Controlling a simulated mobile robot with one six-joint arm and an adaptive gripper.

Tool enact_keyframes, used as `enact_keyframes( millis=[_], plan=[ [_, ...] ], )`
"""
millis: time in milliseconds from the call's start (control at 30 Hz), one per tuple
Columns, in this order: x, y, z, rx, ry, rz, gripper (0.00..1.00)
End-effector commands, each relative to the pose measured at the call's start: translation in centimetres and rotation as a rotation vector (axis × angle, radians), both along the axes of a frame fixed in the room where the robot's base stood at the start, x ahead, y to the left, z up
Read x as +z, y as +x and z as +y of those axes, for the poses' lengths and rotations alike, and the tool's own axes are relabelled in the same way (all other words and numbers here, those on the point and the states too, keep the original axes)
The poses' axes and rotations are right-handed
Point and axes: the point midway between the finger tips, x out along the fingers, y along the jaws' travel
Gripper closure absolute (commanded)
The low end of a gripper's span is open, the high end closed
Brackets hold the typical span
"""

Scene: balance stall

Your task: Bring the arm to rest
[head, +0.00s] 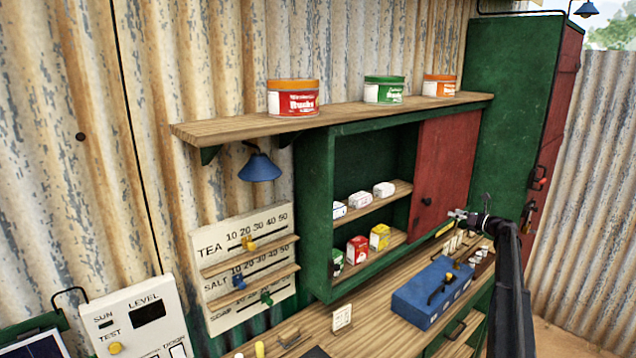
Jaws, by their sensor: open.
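My gripper (457,213) is at the end of my dark arm on the right of the head view. It is in front of the red sliding door (439,175) of the green wall cabinet (312,208), above the counter. Its jaws are small in the picture but look apart, with nothing seen between them. My arm rises from the lower right edge and bends over toward the cabinet. Whether the gripper touches the door cannot be told.
A blue box (420,300) stands on the wooden counter (375,318) below my gripper. Several small packets stand in the open cabinet side. Three tins stand on the upper shelf (228,126). A tall green cabinet (505,90) with a red door is at the right.

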Motion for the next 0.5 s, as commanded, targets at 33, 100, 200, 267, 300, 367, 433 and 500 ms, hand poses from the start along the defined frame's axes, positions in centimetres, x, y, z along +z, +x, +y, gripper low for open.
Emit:
enact_keyframes(
  millis=[33, 100, 200, 267, 300, 367, 433, 500],
  plan=[
    [-0.2, -0.4, 1.1, 0.010, -0.021, 0.000, 0.18],
    [-0.7, -0.9, 2.7, 0.027, -0.067, -0.005, 0.18],
    [-1.7, -1.9, 6.1, 0.067, -0.165, -0.014, 0.18],
    [-2.5, -2.8, 8.5, 0.099, -0.238, -0.023, 0.18],
    [-3.1, -3.5, 10.3, 0.126, -0.295, -0.031, 0.18],
    [-4.0, -4.7, 13.1, 0.170, -0.384, -0.044, 0.18],
    [-5.2, -6.3, 16.5, 0.229, -0.493, -0.065, 0.18],
    [-6.4, -8.0, 19.7, 0.293, -0.604, -0.088, 0.18]
  ],
)
